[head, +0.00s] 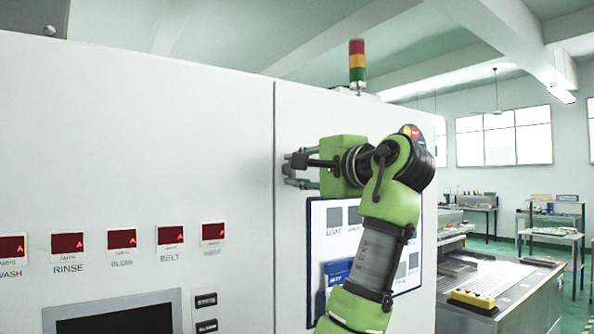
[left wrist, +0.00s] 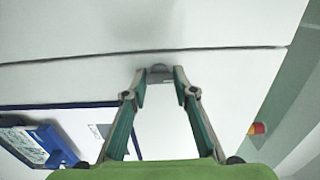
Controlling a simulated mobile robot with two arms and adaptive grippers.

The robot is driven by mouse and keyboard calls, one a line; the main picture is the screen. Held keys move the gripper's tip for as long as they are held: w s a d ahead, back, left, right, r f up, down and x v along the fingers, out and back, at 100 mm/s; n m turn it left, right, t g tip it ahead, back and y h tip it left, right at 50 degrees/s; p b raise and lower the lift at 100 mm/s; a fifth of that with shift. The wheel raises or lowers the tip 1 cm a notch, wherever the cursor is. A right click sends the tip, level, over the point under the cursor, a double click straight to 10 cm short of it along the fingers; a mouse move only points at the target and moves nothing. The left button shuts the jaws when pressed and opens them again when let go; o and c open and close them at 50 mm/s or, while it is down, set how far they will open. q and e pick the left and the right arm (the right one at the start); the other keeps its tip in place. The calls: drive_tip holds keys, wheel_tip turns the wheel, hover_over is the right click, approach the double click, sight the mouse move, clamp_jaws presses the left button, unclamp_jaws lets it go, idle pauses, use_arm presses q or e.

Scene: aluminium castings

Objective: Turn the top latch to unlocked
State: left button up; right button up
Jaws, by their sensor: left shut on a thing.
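The top latch (left wrist: 159,69) is a small grey piece on the white cabinet face, close to the dark door seam. It shows between the fingertips in the left wrist view. My left gripper (head: 289,169) is at the upper part of the cabinet door, just right of the vertical seam, and is shut on the latch. Its two green-sided fingers (left wrist: 160,75) also show in the left wrist view, one on each side of the latch. In the head view the fingers mostly hide the latch, and I cannot tell its exact angle. My right gripper is not in view.
The white cabinet (head: 150,140) fills the left, with red displays (head: 67,243) and a dark screen (head: 115,318). A framed board (head: 334,217) hangs below my gripper. A signal light (head: 357,62) stands on top. A worktable (head: 505,285) stands at the right.

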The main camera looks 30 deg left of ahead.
use_arm(q)
drive_tip(key=o, duration=1.1)
drive_tip(key=v, duration=1.2)
drive_tip(key=shift+f, duration=0.15)
